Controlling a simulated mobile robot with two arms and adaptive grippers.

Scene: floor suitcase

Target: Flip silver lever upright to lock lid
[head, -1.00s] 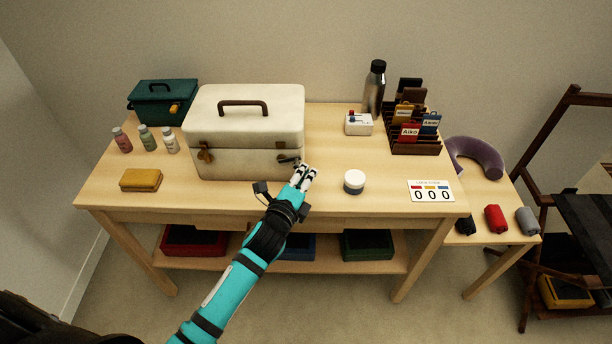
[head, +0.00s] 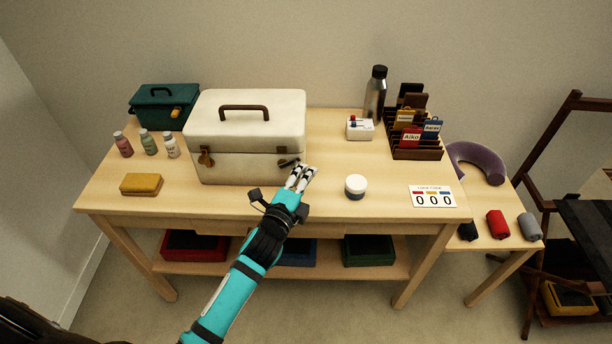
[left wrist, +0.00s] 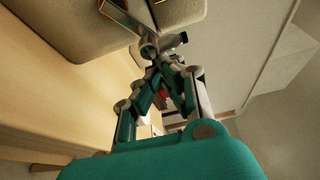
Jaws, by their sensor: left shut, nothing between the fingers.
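The cream case (head: 245,130) stands on the table with its lid down. A brass latch (head: 206,157) is at its front left. The silver lever (head: 289,162) is at its front right corner and sticks out sideways, roughly level, not upright. In the left wrist view the lever (left wrist: 173,42) shows as a short metal piece with a round pivot beside the case. My left gripper (head: 302,176) is shut and empty, just right of and below the lever. In the left wrist view its fingertips (left wrist: 166,64) are close to the lever; I cannot tell whether they touch. My right gripper is not in view.
A white-lidded jar (head: 356,186) stands right of my gripper. A number card (head: 433,197) lies farther right. A yellow sponge-like block (head: 141,184) and small bottles (head: 148,143) are at the left. Bare tabletop (head: 240,197) lies in front of the case.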

